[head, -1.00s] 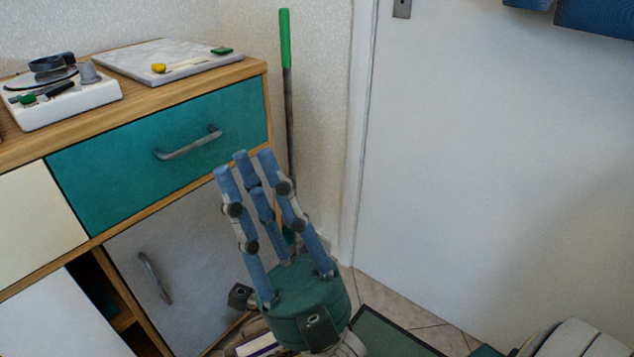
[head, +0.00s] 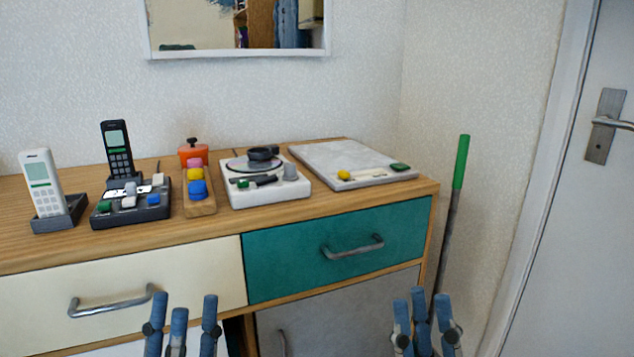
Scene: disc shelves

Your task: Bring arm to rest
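My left gripper (head: 181,325) shows at the bottom edge, in front of the cream drawer. Its blue fingers point up and stand apart, with nothing between them. The palms and both arms are below the frame.
The wooden cabinet top (head: 240,222) holds two phones, a block tray, a white device (head: 265,190) and a grey slab (head: 345,160). The teal drawer (head: 340,250) and cream drawer (head: 200,280) are shut. A green-handled stick (head: 461,162) leans near the door (head: 575,260).

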